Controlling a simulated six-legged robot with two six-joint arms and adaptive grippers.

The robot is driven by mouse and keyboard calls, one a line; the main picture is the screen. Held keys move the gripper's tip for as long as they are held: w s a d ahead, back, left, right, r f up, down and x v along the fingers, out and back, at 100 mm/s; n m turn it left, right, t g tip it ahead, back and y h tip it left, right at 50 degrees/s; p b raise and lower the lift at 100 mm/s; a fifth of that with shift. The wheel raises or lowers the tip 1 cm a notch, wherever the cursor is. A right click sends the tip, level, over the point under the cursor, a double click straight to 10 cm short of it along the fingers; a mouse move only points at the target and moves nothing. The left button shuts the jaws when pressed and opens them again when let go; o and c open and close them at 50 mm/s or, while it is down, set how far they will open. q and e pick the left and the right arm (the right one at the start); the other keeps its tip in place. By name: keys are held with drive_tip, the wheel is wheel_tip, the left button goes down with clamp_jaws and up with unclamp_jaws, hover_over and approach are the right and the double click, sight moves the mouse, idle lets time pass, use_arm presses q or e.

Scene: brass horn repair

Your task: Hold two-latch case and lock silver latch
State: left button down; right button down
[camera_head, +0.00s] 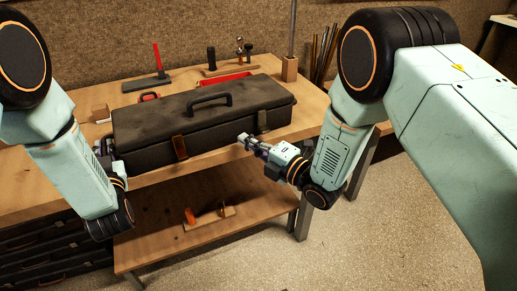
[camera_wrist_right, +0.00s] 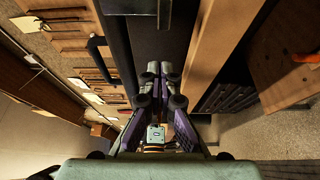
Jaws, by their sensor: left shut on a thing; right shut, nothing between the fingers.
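The dark two-latch case (camera_head: 205,117) lies closed on the wooden bench, its handle (camera_head: 209,101) on top. A brown latch (camera_head: 180,147) hangs on the left of its front face. A dull grey latch (camera_head: 262,119), seemingly the silver one, is on the right; its exact position is unclear. My left gripper (camera_head: 106,158) is shut on the case's left end, its fingertips mostly hidden. My right gripper (camera_head: 244,138) is shut and empty by the case's front, below and left of the grey latch. In the right wrist view its fingers (camera_wrist_right: 161,72) point toward the dark case (camera_wrist_right: 158,38).
Behind the case are a red-handled tool (camera_head: 155,68), a red tray (camera_head: 226,79) and a wooden block (camera_head: 289,69) with a rod. A small wooden block (camera_head: 100,111) sits left. A lower shelf (camera_head: 165,232) holds an orange-handled item (camera_head: 190,215). Floor is clear at right.

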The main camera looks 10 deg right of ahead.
sight(265, 132)
drive_tip(key=shift+w+d, duration=0.25)
drive_tip(key=shift+d, duration=0.35)
drive_tip(key=shift+w+d, duration=0.25)
drive_tip(key=shift+d, duration=0.4)
drive_tip(key=shift+w+d, duration=0.25)
drive_tip(key=shift+d, duration=0.35)
drive_tip(key=shift+d, duration=0.1)
drive_tip(key=shift+w+d, duration=0.3)
drive_tip(key=shift+d, duration=0.35)
drive_tip(key=shift+w+d, duration=0.25)
drive_tip(key=shift+d, duration=0.4)
drive_tip(key=shift+s+a, duration=0.15)
drive_tip(key=shift+a, duration=0.3)
drive_tip(key=a, duration=0.1)
drive_tip(key=s+a, duration=0.1)
drive_tip(key=a, duration=0.1)
drive_tip(key=shift+s, duration=0.2)
drive_tip(key=v, duration=1)
use_arm(q)
drive_tip(key=c, duration=1.3)
unclamp_jaws()
use_arm(e)
drive_tip(key=shift+a, duration=0.1)
